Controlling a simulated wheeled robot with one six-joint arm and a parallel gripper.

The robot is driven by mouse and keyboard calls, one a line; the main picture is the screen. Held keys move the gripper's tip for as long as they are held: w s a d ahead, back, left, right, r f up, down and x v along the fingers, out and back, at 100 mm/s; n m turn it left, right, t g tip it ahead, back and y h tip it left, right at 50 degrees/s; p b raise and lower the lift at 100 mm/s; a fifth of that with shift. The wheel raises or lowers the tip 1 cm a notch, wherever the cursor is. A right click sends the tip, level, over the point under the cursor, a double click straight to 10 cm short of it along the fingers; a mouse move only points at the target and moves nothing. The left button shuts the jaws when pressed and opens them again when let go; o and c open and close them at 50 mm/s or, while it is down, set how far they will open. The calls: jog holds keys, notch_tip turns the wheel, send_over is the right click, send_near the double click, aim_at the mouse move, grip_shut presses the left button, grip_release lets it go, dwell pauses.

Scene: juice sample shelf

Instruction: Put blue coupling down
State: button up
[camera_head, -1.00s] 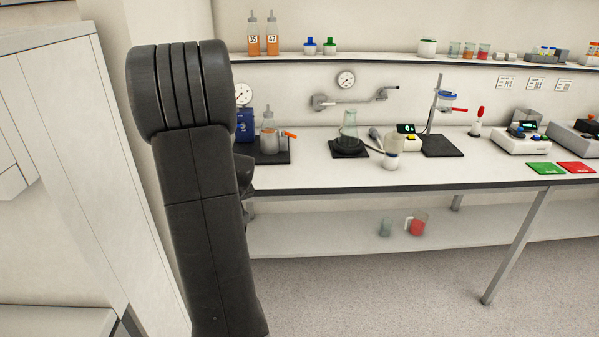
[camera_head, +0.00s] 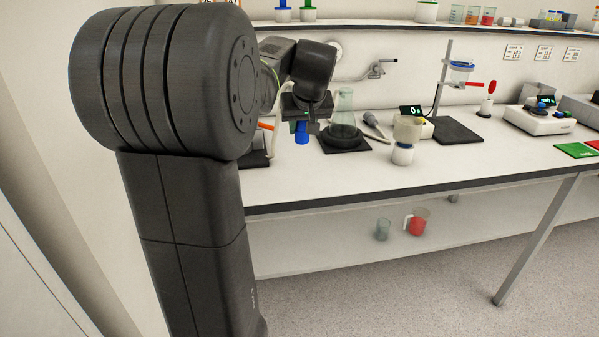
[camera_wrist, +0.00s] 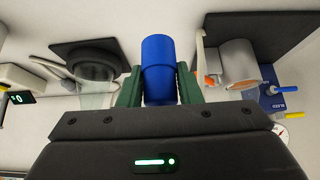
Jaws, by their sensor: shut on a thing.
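The blue coupling (camera_head: 302,133) is a short blue cylinder. It hangs below my gripper (camera_head: 303,120), above the bench, left of the black pad with the conical flask. In the wrist view, the blue coupling (camera_wrist: 158,68) sits between the two green fingers of my gripper (camera_wrist: 158,88), which are shut on it. Its far end sticks out past the fingertips. The white bench top (camera_head: 350,172) lies under and in front of it. How high the coupling is above the bench is hard to tell.
A conical flask (camera_head: 343,110) stands on a black pad (camera_head: 345,143) right of my gripper. An orange-tipped item (camera_head: 266,126) is left, partly hidden by my arm. Open bench lies between the coupling and the front edge.

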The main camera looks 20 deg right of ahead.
notch_tip(320, 180, down, 10)
jog(key=shift+s+d+r+b, duration=0.1)
jog(key=shift+d+r+b, duration=0.05)
jog(key=shift+b, duration=0.65)
jog(key=o, duration=1.1)
jog(key=shift+o, duration=0.2)
jog(key=shift+s+r, duration=0.15)
jog(key=shift+r, duration=0.2)
jog(key=p+v, duration=0.1)
jog(key=v, duration=1)
jog(key=shift+s, duration=0.15)
